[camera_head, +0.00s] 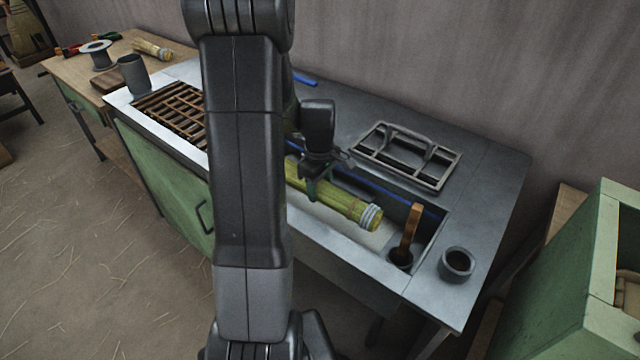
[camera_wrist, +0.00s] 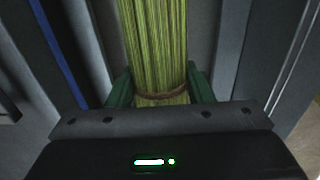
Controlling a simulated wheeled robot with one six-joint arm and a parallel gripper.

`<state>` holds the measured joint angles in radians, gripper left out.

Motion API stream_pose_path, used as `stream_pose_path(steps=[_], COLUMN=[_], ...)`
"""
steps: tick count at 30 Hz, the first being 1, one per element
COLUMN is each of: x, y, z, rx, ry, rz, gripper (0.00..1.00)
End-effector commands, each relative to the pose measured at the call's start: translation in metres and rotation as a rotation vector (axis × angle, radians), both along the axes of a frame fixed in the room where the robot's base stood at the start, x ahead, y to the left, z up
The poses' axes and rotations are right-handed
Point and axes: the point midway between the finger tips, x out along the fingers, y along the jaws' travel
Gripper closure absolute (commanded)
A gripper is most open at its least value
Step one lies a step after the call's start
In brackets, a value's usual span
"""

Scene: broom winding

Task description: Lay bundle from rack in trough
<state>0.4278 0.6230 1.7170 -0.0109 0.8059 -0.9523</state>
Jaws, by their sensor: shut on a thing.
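The bundle (camera_head: 341,202) is a yellow-green sheaf of straw with a grey binding at its right end. My gripper (camera_head: 317,188) is shut on it from above. In the wrist view the bundle (camera_wrist: 155,45) runs between the green fingers of my gripper (camera_wrist: 160,88), near a brown band. The bundle lies lengthwise along the trough (camera_head: 437,232), over its opening; I cannot tell whether it touches the bottom. My arm hides its left end in the head view. The slatted rack (camera_head: 172,112) is at the bench's left end, partly hidden by my arm.
A brown upright piece (camera_head: 411,227) stands in the trough's right end. A grey cup (camera_head: 457,263) sits at the right corner. A metal frame with a handle (camera_head: 406,155) lies behind the trough. A green cabinet (camera_head: 560,290) stands to the right.

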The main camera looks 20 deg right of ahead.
Motion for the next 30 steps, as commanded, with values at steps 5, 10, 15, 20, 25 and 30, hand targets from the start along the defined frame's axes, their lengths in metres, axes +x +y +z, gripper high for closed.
stream_pose_path(steps=[5,10,15,20,25,30], x=[0.0,0.0,0.0,0.0,0.0,0.0], y=[0.0,0.0,0.0,0.0,0.0,0.0], z=[-0.027,-0.047,-0.061,-0.065,-0.064,-0.064], rx=[0.0,0.0,0.0,0.0,0.0,0.0], ry=[0.001,0.0,0.0,0.0,0.0,0.0], rz=[0.0,0.0,0.0,0.0,0.0,0.0], gripper=[0.77,0.77,0.77,0.77,0.77,0.77])
